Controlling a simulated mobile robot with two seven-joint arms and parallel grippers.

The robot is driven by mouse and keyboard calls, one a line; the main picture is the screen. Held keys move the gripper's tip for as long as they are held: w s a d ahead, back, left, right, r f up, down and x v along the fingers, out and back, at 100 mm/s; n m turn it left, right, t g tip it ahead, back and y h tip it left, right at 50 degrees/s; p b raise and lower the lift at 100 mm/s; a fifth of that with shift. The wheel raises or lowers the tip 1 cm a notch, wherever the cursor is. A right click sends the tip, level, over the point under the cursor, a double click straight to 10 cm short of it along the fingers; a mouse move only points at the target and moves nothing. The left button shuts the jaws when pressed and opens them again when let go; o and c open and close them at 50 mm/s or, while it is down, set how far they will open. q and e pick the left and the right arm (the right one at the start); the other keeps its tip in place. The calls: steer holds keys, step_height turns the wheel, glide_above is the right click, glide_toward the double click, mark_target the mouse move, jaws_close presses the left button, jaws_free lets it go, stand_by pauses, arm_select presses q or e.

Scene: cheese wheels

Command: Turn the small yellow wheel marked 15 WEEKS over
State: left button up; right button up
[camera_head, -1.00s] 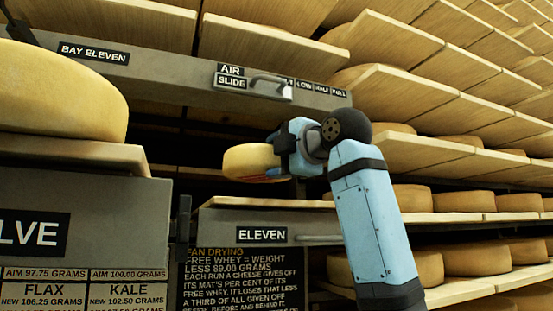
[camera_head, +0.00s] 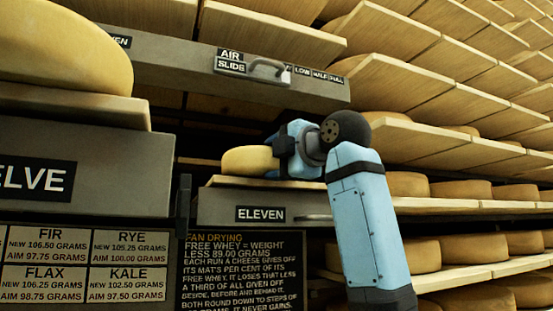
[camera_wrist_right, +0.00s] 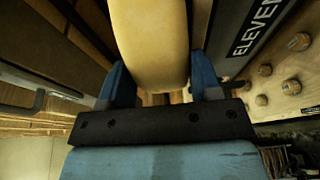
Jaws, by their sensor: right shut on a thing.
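The small yellow wheel (camera_head: 246,160) is held by my right gripper (camera_head: 279,158) over the front of the wooden board (camera_head: 225,181) in the bay marked ELEVEN. It lies roughly level; I cannot tell whether it touches the board. No 15 WEEKS marking can be read on it. In the right wrist view the pale yellow wheel (camera_wrist_right: 150,35) sits between the two blue fingers of the right gripper (camera_wrist_right: 160,82), which are shut on it. My left gripper is not in view.
A large yellow wheel (camera_head: 65,50) sits on a board at the left. The AIR SLIDE handle (camera_head: 270,68) is on the grey beam above. A dark FAN DRYING sign (camera_head: 240,270) hangs below the bay. Racks of boards and wheels (camera_head: 410,185) fill the right.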

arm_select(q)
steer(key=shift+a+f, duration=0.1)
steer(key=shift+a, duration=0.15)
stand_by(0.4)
arm_select(e)
steer(key=o, duration=1.6)
steer(key=shift+s, duration=0.15)
steer(key=shift+o, duration=0.2)
steer(key=shift+f, duration=0.2)
arm_select(q)
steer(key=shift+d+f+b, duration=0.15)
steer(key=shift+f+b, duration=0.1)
steer(key=shift+b, duration=0.65)
arm_select(e)
steer(key=v, duration=1.3)
steer(key=shift+s+d, duration=0.3)
steer(key=shift+r, duration=0.1)
